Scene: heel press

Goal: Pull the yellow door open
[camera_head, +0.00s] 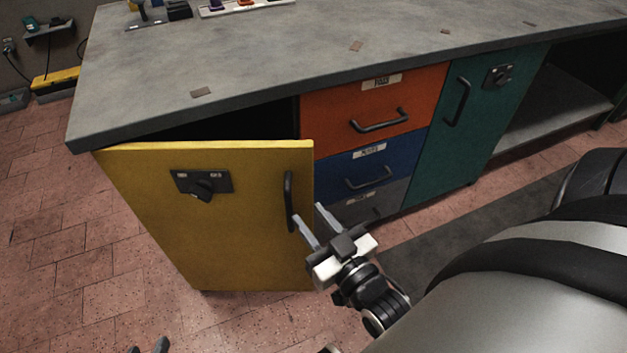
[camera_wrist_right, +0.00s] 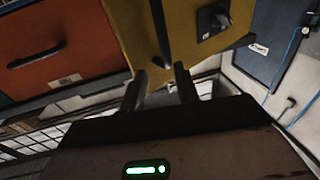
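The yellow door (camera_head: 235,235) stands partly open, swung out from the cabinet, with a dark gap behind its top edge. Its dark vertical handle (camera_head: 289,200) is near its right edge, and a black latch plate (camera_head: 203,183) sits at upper left. My right gripper (camera_head: 312,220) is open and empty, its fingers just right of and below the handle. In the right wrist view the handle (camera_wrist_right: 160,40) appears between and beyond the two spread fingertips (camera_wrist_right: 158,78); I cannot tell whether they touch it.
A grey worktop (camera_head: 260,60) overhangs the cabinet. Orange (camera_head: 340,100) and blue (camera_head: 345,165) drawers and a closed teal door (camera_head: 465,130) are right of the yellow door. The tiled floor (camera_head: 60,230) at left is clear. My right arm fills the lower right.

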